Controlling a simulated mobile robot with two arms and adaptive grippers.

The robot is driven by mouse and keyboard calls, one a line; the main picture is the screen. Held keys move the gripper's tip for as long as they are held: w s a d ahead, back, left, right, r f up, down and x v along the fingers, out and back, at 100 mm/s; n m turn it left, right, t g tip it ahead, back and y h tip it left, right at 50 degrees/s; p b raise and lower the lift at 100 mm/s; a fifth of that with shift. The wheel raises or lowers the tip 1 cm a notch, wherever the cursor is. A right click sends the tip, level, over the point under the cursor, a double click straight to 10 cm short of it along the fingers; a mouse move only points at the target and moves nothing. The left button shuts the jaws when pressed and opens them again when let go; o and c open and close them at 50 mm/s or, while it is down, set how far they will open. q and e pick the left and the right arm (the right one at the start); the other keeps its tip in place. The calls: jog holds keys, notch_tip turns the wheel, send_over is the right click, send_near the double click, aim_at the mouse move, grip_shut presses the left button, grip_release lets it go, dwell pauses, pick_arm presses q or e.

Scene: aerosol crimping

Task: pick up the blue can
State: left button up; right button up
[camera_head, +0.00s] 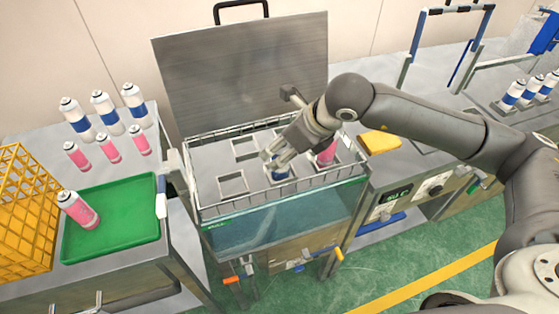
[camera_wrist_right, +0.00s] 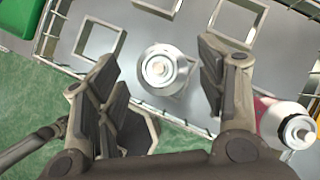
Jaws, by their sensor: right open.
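The blue can (camera_head: 280,174) stands in a square slot of the metal rack in the water bath, partly hidden by my right gripper (camera_head: 279,158). In the right wrist view its silver top (camera_wrist_right: 160,69) shows from above, between the two spread fingers of my right gripper (camera_wrist_right: 162,78). The fingers are open, with a gap on each side of the can. My left gripper is not in view.
A pink can (camera_head: 326,152) stands in the rack just to the right of my right gripper. The basket's wire rim (camera_head: 270,198) surrounds the rack, and a raised lid (camera_head: 240,85) stands behind. A green tray (camera_head: 118,240) and several cans are on the left table.

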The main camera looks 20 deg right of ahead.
jog(key=shift+w+a+f, duration=0.15)
jog(key=shift+w+f, duration=0.05)
jog(key=shift+f, duration=0.05)
jog(key=p+x, duration=0.2)
jog(key=x, duration=0.2)
jog(key=shift+f, duration=0.1)
jog(key=shift+w+f, duration=0.2)
jog(key=shift+f, duration=0.1)
jog(key=c, duration=0.6)
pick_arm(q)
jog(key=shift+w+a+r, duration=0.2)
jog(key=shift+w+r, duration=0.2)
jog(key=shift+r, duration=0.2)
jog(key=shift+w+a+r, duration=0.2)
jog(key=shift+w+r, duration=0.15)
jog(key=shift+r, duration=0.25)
pick_arm(e)
jog(key=c, duration=0.6)
jog(key=shift+r, duration=0.1)
jog(key=shift+c, duration=0.2)
